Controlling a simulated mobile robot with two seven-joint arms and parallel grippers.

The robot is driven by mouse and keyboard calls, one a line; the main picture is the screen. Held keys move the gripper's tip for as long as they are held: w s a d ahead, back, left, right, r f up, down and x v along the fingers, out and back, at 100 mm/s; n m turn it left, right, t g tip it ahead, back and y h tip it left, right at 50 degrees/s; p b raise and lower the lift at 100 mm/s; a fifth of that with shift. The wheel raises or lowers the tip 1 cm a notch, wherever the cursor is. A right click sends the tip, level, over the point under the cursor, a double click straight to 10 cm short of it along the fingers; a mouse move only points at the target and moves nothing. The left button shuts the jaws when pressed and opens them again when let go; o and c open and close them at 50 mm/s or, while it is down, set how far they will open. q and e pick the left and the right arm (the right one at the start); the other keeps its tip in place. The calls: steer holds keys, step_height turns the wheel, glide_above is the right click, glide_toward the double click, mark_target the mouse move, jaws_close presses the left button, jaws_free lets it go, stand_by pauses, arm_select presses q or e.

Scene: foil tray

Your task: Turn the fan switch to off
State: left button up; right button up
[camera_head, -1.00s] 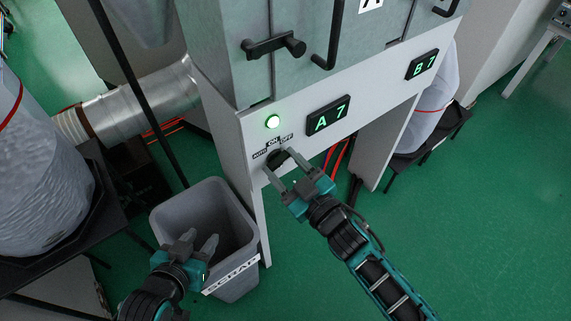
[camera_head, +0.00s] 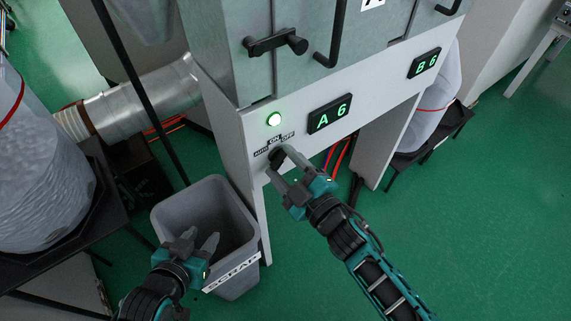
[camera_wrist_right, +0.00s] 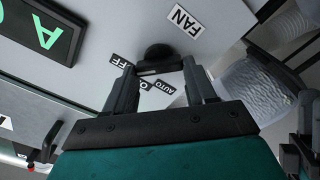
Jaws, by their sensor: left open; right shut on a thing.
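The fan switch is a black knob (camera_head: 277,156) on the white panel, under a green lamp (camera_head: 274,119), with the labels AUTO, ON and OFF around it. In the right wrist view the knob (camera_wrist_right: 158,54) sits between the fingertips, with a FAN label (camera_wrist_right: 184,20) beyond it. My right gripper (camera_head: 277,163) is shut on the knob; its fingers partly hide it in the head view. I cannot tell which label the knob points to. The green lamp is lit. My left gripper (camera_head: 201,240) is open and empty above the grey scrap bin.
The grey scrap bin (camera_head: 231,284) stands below the panel at left. Black handles (camera_head: 275,45) stick out above. A silver duct (camera_head: 125,106) and a filled bag (camera_head: 35,165) are at left. Green floor is clear at right.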

steer(key=o, duration=1)
steer(key=shift+o, duration=0.2)
steer(key=shift+s, duration=0.1)
steer(key=v, duration=1.2)
steer(key=shift+s+d, duration=0.25)
steer(key=shift+s, duration=0.05)
